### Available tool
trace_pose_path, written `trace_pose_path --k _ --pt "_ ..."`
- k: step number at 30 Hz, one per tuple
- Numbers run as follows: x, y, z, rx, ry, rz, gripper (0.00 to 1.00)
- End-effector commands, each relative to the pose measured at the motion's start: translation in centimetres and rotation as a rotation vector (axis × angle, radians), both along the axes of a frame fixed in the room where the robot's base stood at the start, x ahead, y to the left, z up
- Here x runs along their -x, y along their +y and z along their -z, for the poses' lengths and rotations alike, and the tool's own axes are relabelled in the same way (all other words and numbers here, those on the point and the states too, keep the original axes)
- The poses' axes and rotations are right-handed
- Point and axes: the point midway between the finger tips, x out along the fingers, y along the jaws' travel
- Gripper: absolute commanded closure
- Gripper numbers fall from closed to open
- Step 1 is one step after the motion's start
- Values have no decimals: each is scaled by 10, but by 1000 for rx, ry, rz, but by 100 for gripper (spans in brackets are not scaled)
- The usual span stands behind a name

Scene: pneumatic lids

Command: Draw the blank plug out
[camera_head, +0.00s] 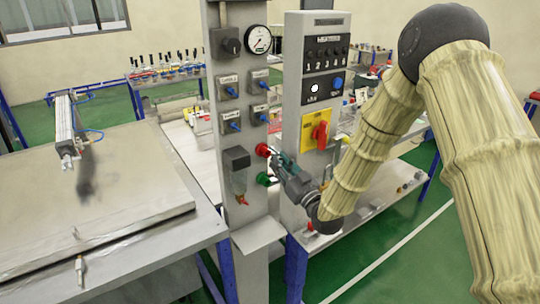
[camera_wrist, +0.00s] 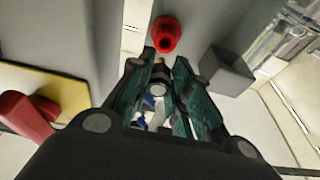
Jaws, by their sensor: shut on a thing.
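My gripper (camera_wrist: 163,66) is shut on a small plug (camera_wrist: 158,72), which shows in the wrist view as a dark and brass-coloured piece between the teal finger pads. I take this for the blank plug. The fingers cover most of it, and I cannot tell whether it is still seated in a port. In the head view my gripper (camera_head: 274,160) reaches in from the right, against the side of the grey column (camera_head: 228,120), and the plug is hidden there. A red round fitting (camera_wrist: 165,35) sits just beyond the fingertips; it also shows in the head view (camera_head: 262,150).
A green round fitting (camera_head: 263,179) sits just below my gripper. A second post with a yellow panel and red rotary switch (camera_head: 320,131) stands close on the right. A dark box (camera_head: 237,158) is on the column's front. A metal lid (camera_head: 95,205) lies left.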

Motion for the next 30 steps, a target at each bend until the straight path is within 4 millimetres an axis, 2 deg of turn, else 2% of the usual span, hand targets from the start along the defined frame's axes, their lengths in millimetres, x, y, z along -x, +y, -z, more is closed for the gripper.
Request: trace_pose_path --k 30 --pt "24 -18 -46 0 0 0 100"
